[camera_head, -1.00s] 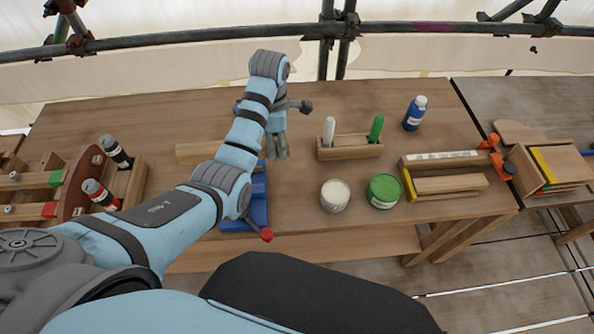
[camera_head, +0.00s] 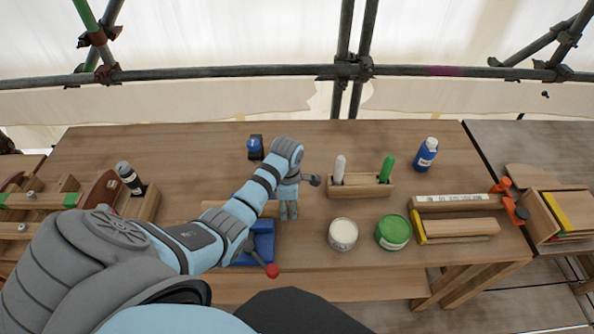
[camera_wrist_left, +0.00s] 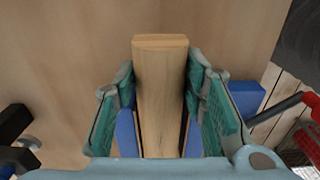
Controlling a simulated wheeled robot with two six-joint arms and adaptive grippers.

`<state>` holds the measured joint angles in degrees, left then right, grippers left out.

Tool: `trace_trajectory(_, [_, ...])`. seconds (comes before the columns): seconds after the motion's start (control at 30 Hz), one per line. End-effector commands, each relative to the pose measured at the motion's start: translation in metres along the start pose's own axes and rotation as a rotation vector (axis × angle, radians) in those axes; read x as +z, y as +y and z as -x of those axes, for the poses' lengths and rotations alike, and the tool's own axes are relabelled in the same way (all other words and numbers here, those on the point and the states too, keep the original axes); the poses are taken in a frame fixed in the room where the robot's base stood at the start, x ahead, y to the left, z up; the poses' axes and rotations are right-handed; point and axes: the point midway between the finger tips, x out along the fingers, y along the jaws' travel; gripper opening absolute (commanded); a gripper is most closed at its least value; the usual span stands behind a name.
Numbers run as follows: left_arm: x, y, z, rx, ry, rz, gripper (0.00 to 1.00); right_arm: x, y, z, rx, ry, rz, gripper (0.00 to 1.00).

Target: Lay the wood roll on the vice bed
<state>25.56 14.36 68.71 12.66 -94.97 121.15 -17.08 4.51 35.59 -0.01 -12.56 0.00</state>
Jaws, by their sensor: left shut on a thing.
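The wood roll is a pale wooden bar. It shows upright in the left wrist view (camera_wrist_left: 160,85), between the two teal fingers of my left gripper (camera_wrist_left: 160,110), which is shut on it. My forearm hides much of the vice and bar. Blue vice parts (camera_wrist_left: 127,133) show on both sides of the roll in the wrist view; contact with the bed cannot be told. My right gripper is not in view.
A wooden holder (camera_head: 360,188) with a white and a green marker stands right of the gripper. A white tin (camera_head: 343,234), a green tin (camera_head: 393,231) and a blue bottle (camera_head: 426,154) stand further right. The vice's red-knobbed handle (camera_head: 271,270) sticks out in front.

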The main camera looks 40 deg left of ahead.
Motion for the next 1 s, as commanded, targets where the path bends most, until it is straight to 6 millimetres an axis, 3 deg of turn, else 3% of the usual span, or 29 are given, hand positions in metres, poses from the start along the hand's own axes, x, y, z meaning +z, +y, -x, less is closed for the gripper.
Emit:
trace_trajectory(0.1, [-0.009,0.0,-0.014,0.0,0.0,0.016,0.02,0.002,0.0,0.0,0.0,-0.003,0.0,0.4])
trace_trajectory(0.37, [-0.009,0.0,-0.015,0.001,-0.001,0.017,0.02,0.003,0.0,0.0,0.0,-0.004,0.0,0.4])
trace_trajectory(0.4, [-0.009,0.0,-0.015,0.001,-0.001,0.017,0.41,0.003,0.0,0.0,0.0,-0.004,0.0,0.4])
trace_trajectory(0.5, [-0.008,0.0,-0.015,0.001,-0.001,0.016,0.57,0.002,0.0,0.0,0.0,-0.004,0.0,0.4])
trace_trajectory(0.83, [-0.008,0.0,-0.013,0.001,-0.001,0.015,0.58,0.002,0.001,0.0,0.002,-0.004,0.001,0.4])
trace_trajectory(1.0, [0.008,0.001,0.014,0.005,-0.005,-0.012,0.58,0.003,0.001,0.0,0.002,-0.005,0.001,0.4])
